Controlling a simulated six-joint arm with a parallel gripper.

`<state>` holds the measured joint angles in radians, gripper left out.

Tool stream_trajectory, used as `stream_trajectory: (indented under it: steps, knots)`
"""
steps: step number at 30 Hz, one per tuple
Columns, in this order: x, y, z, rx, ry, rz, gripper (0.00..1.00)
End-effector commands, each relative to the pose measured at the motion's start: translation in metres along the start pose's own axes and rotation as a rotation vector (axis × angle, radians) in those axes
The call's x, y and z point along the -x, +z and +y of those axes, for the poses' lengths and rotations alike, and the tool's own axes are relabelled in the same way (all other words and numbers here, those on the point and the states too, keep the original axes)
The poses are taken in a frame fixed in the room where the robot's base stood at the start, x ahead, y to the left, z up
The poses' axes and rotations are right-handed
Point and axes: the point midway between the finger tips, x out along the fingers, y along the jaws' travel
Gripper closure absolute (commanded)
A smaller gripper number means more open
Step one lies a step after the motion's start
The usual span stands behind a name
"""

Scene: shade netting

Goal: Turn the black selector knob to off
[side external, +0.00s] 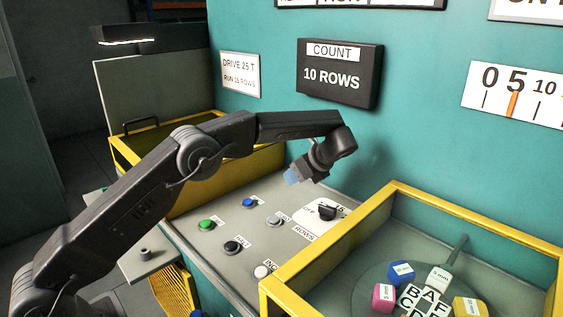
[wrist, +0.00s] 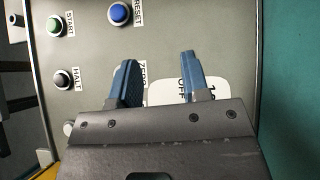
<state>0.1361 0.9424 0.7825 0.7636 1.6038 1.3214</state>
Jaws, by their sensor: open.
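The black selector knob (side external: 327,212) stands on a white dial plate (side external: 313,224) on the grey control panel in the side external view. In the wrist view the knob is hidden behind my gripper body. Part of the dial plate (wrist: 215,90) shows there, with "OFF" and "10" printed on it. My gripper (side external: 291,178) is above the panel, up and to the left of the knob in the side view, and apart from it. Its blue fingers (wrist: 160,62) are spread, with nothing between them. Which mark the knob points to is not clear.
The panel also carries a green button (side external: 207,224), a blue button (side external: 249,202), a black button (side external: 232,246), a grey button (side external: 274,221) and a white button (side external: 262,271). A yellow-rimmed tray (side external: 340,235) borders the panel in front. A teal wall (side external: 420,130) rises behind.

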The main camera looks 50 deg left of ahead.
Motion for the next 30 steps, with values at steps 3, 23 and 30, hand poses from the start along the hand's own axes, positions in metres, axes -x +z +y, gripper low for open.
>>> stream_trajectory:
  steps: [3,23,30]
  knots:
    - [-0.004,0.023,0.008,0.002,0.001,0.0,0.57]
    - [-0.009,0.05,0.018,0.005,-0.003,0.004,0.57]
    - [0.024,0.074,0.055,0.192,-0.048,0.123,0.57]
